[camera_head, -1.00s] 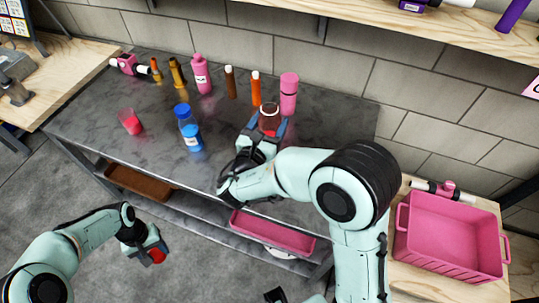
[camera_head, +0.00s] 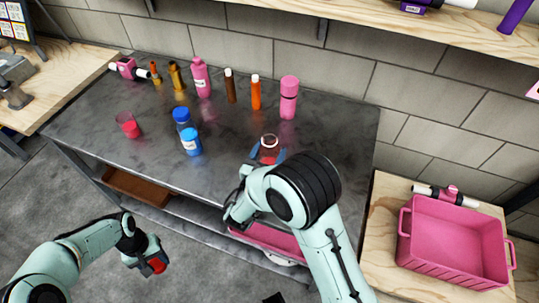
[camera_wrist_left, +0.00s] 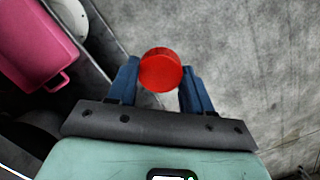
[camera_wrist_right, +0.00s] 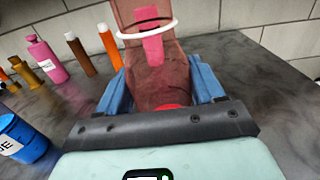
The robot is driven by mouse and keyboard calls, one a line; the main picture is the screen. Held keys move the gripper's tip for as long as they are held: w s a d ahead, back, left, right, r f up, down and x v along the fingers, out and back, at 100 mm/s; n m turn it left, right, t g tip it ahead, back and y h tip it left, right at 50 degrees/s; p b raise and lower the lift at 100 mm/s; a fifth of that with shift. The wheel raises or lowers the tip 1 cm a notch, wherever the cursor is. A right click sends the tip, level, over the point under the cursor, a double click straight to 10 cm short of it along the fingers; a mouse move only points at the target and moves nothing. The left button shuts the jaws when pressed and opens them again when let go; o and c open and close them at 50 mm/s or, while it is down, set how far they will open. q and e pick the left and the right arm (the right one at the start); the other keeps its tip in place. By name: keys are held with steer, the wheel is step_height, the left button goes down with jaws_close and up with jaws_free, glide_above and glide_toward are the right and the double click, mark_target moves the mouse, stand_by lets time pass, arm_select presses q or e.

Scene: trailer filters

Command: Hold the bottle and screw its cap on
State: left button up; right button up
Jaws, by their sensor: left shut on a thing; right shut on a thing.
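The bottle is dark red and see-through with a white ring at its neck; in the head view the bottle (camera_head: 268,150) stands upright in my right gripper (camera_head: 264,158), near the table's front right. In the right wrist view the bottle (camera_wrist_right: 158,75) sits between the blue fingers of the right gripper (camera_wrist_right: 160,85), which is shut on it. A red cap (camera_wrist_left: 160,70) is held between the fingers of my left gripper (camera_wrist_left: 160,80). In the head view the left gripper (camera_head: 152,262) and red cap (camera_head: 157,266) are over the floor, in front of the table and apart from the bottle.
The dark table (camera_head: 225,140) holds a blue bottle (camera_head: 190,142), a red cup (camera_head: 128,125), a pink cylinder (camera_head: 289,97) and several bottles along the back. A pink crate (camera_head: 455,245) stands on the wooden bench at right. Shelves below the table hold trays.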

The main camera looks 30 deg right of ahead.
steer(key=shift+f, duration=0.55)
steer(key=shift+f, duration=0.2)
steer(key=o, duration=1.5)
steer(key=shift+r, duration=0.25)
steer(key=b+v, duration=0.1)
steer(key=v, duration=1.1)
